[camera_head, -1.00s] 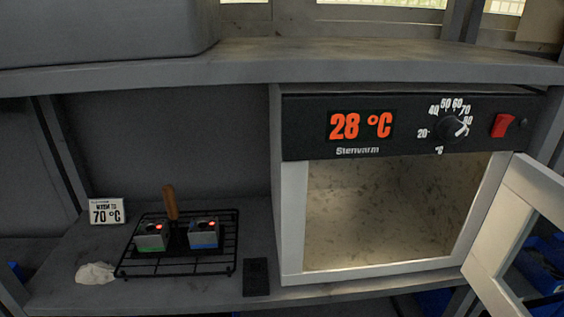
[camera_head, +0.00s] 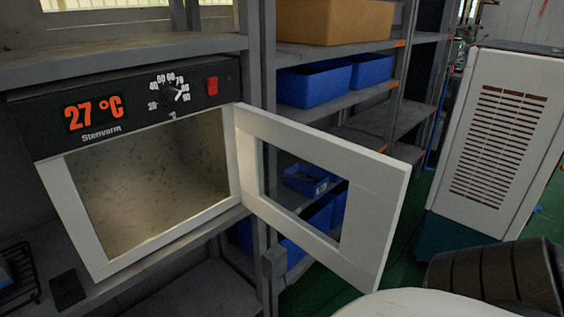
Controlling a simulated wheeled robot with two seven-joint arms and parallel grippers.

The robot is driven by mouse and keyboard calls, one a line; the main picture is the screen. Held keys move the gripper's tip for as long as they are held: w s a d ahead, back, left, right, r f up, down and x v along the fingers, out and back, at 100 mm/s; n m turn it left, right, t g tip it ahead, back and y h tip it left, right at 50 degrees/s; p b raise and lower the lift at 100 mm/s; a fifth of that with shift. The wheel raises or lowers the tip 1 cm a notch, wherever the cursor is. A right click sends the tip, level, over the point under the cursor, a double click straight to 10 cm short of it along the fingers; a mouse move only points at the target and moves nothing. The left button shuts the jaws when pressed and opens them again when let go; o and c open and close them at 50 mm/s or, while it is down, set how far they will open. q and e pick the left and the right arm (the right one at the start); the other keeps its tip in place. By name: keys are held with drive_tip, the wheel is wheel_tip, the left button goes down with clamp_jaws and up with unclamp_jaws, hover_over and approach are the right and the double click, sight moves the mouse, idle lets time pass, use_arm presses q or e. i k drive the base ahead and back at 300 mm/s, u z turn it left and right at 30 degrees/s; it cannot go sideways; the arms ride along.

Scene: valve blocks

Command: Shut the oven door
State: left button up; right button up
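The oven (camera_head: 48,135) stands on the shelf at the left of the head view, its display reading 27 °C. Its chamber (camera_head: 140,185) is open and looks empty. The oven door (camera_head: 376,215) is a white frame with a window, hinged at the oven's right side and swung wide open to the right. Shelving shows through the window. No gripper is in view. A dark ribbed part at the lower right looks like one of my arm links, and it is apart from the door in the picture.
A shelf rack with blue bins (camera_head: 314,84) and an orange-brown bin (camera_head: 335,20) stands behind the door. A white vented cabinet (camera_head: 495,140) stands at the right. A black wire rack (camera_head: 18,278) is at the lower left. Green floor (camera_head: 408,240) shows between rack and cabinet.

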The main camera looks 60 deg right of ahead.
sight(378, 182)
drive_tip(key=u, duration=2.15)
drive_tip(key=k, duration=2.2)
drive_tip(key=z, duration=1.95)
drive_tip(key=i, duration=0.5)
